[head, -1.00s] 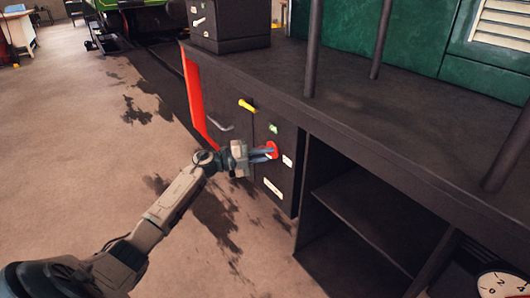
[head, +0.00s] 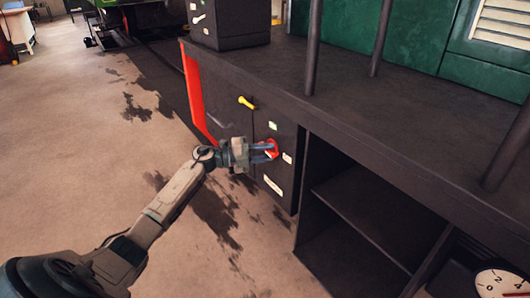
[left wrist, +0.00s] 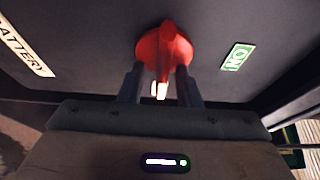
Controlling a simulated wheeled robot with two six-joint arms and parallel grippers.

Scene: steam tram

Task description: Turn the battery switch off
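The red battery switch (head: 272,148) is on the dark cabinet front. My left gripper (head: 268,150) is at the switch. In the left wrist view its two fingers (left wrist: 160,85) stand apart on both sides of the handle, with gaps showing; contact cannot be told. My right gripper is not in view.
A yellow handle (head: 246,102) sticks out up and left of the switch. A pale label (head: 287,158) is right of the switch. Open dark shelves (head: 365,205) are to the right, with a gauge (head: 500,282) low in the corner. The floor (head: 70,150) at left is clear.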

